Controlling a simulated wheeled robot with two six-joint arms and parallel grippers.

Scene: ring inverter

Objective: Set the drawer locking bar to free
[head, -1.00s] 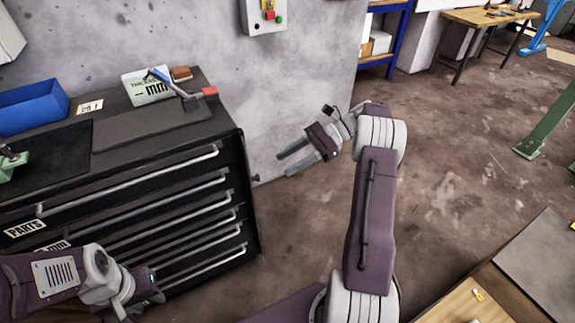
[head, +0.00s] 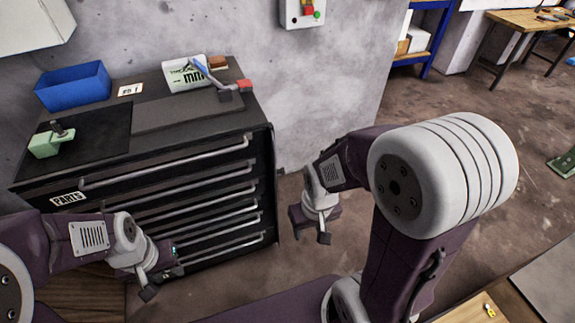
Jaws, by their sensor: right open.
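The black drawer cabinet (head: 150,165) stands against the wall at left, its several long silver handles facing me; all drawers look shut. A narrow dark upright strip (head: 273,190) runs down its right front edge, with a small dark stub (head: 281,171) beside it; this may be the locking bar, but its setting cannot be read.
On the cabinet top are a blue bin (head: 73,87), a green clamp-like tool (head: 48,142), a white box (head: 186,75) and a red-tipped tool (head: 243,85). A wooden table corner (head: 465,312) is at lower right.

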